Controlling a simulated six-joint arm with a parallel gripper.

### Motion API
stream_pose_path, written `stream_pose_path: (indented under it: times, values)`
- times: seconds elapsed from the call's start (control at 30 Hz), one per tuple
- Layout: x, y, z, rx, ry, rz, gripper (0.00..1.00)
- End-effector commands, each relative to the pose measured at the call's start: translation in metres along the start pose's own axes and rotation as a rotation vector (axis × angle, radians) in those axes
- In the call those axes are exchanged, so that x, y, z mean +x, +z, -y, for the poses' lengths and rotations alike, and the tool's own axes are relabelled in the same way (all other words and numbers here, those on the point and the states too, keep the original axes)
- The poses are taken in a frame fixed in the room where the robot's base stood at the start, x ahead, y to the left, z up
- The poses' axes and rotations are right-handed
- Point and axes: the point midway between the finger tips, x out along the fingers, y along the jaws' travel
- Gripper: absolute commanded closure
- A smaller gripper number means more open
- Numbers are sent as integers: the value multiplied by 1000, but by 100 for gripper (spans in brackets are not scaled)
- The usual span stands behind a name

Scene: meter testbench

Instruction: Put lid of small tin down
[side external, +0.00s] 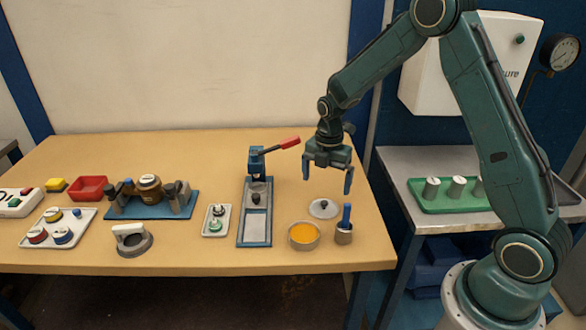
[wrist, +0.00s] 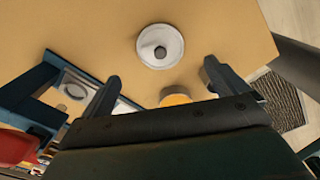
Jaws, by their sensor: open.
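The small tin's lid (side external: 323,208) is a round silver disc with a dark knob, lying flat on the wooden table. It also shows in the wrist view (wrist: 150,50), at the upper middle. The small tin (side external: 304,236) is open, with orange-yellow contents, and stands just in front of the lid. In the wrist view the tin (wrist: 176,99) is partly hidden behind my gripper. My gripper (side external: 328,182) is open and empty, with its fingers pointing down above the table near the lid. The fingers (wrist: 160,85) are spread wide in the wrist view, and the lid lies beyond them.
A small pot with a blue-handled tool (side external: 344,226) stands right of the tin. A press with a red lever (side external: 256,200) stands to the left, with a small white tray (side external: 217,220) beside it. The table's right edge is close. Bare tabletop lies behind the lid.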

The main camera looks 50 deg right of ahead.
Motion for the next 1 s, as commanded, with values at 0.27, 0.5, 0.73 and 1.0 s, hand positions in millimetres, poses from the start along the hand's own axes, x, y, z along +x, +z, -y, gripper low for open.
stream_pose_path:
  times: [0.27, 0.5, 0.73, 1.0]
  values:
    - [-35, 0, 0, 0, 1, 1, 2]
    - [-43, 0, 0, 0, -1, 0, 2]
    - [-43, 0, 0, 0, -1, 0, 2]
    - [-43, 0, 0, 1, 0, 0, 2]
